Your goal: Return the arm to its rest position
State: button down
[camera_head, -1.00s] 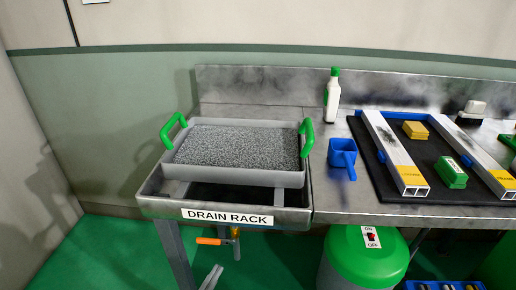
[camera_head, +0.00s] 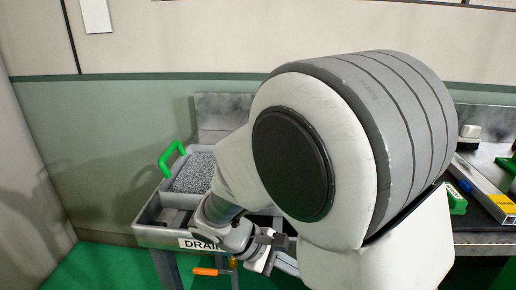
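My own arm fills the middle and right of the head view, with a large rounded link close to the camera. Its wrist bends down in front of the drain rack (camera_head: 153,226). My gripper (camera_head: 270,258) seems to be at the low end of the wrist, in front of the rack's front edge. Its fingers are small and partly hidden, so I cannot tell whether they are open or shut. I see nothing clearly held.
A grey tray of grey granules (camera_head: 190,175) with a green handle (camera_head: 171,158) sits on the rack, its right part hidden by my arm. An orange-handled item (camera_head: 206,271) is below. At right are a profile (camera_head: 484,190) and green block (camera_head: 456,200). Floor at left is clear.

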jog(key=s+d+r+m+t+y, duration=0.3)
jog(key=s+r+m+y, duration=0.2)
jog(key=r+m, duration=0.15)
jog(key=s+d+r+m+t+y, duration=0.25)
jog(key=s+r+m+y, duration=0.2)
jog(key=r, duration=0.25)
notch_tip(320, 180, up, 18)
jog(key=p, duration=1.8)
jog(key=shift+s+d+g, duration=0.15)
jog(key=shift+s+g, duration=0.05)
jog(key=shift+g, duration=0.15)
jog(key=shift+d, duration=0.15)
